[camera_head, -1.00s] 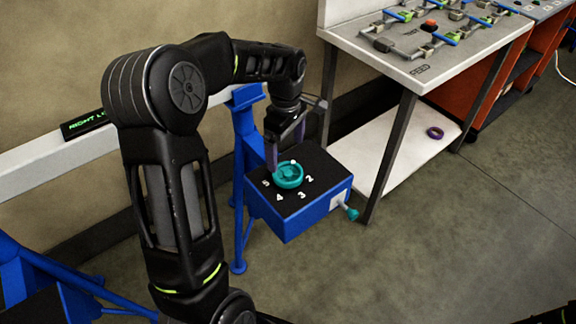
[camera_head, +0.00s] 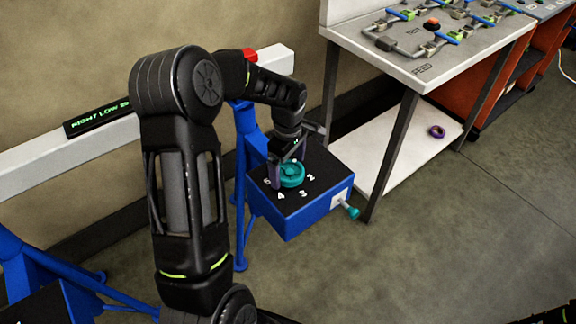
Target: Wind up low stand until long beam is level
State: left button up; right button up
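The long white beam (camera_head: 50,152) runs along the wall at the left, rising toward the right in the picture. The box's black top (camera_head: 325,170) carries numbers and a teal handwheel (camera_head: 292,175). My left gripper (camera_head: 288,165) points down at the handwheel, fingers apart, one at its left side and one behind it. Contact cannot be told. My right gripper is not in view.
A teal knob (camera_head: 352,212) sticks out of the box's right side. A workbench (camera_head: 400,60) with small fixtures stands at the right, a purple ring (camera_head: 437,131) on its lower shelf. Another blue stand (camera_head: 30,270) is at the lower left. The floor on the right is clear.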

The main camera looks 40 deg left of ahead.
pick_arm(q)
jog(key=c, duration=1.3)
jog(key=shift+m, duration=0.3)
jog(key=m+b, duration=0.1)
jog(key=m, duration=0.4)
jog(key=shift+w, duration=0.15)
jog(key=m, duration=0.6)
jog(key=shift+w+d+m+b, duration=0.1)
jog(key=shift+m+b, duration=0.2)
jog(key=m, duration=0.6)
jog(key=shift+d, duration=0.1)
jog(key=m, duration=0.5)
jog(key=shift+d+m, duration=0.1)
jog(key=shift+m, duration=0.2)
